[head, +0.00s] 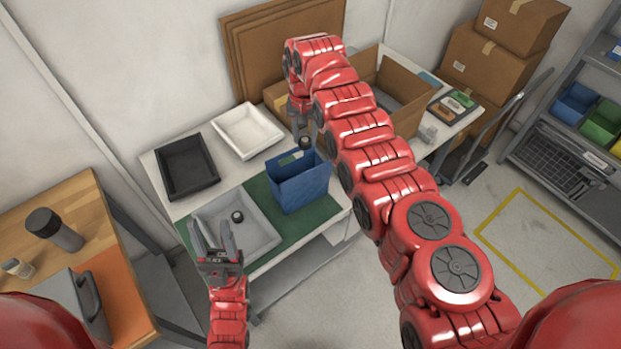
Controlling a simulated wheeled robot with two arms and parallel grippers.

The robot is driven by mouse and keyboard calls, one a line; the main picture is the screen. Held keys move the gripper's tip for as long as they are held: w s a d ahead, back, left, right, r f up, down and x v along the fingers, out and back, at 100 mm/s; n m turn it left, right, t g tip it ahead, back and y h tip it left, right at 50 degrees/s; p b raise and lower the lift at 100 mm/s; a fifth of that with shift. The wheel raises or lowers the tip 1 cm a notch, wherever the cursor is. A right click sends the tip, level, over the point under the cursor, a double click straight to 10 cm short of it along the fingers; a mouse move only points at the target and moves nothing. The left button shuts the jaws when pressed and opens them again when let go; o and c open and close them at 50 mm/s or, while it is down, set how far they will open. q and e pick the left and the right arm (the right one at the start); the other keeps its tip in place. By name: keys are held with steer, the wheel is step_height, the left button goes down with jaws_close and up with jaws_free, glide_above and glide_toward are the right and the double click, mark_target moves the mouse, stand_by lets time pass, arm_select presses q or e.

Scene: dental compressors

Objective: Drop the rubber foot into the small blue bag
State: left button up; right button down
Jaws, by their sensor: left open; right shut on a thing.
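The small blue bag (300,186) stands upright with its mouth open on a green mat on the white table. My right gripper (303,134) is shut on a black rubber foot (305,143), just above the far side of the bag's opening. The arm partly hides the gripper. Another black rubber foot (237,216) lies in the grey tray (265,235). My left gripper (216,238) is open and empty, over the near left edge of that tray.
A black tray (187,167) and a white tray (248,131) sit at the back left of the table. An open cardboard box (405,99) stands to the right, behind my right arm. A wooden workbench (82,195) is at the left.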

steer(key=shift+a+f, duration=0.1)
steer(key=shift+f, duration=0.25)
step_height(320, 180, down, 5)
steer(key=b, duration=0.2)
steer(key=shift+r+b, duration=0.1)
steer(key=shift+b, duration=0.3)
steer(key=shift+s, duration=0.1)
steer(key=shift+c, duration=1.8)
jaws_free()
steer(key=shift+r, duration=0.1)
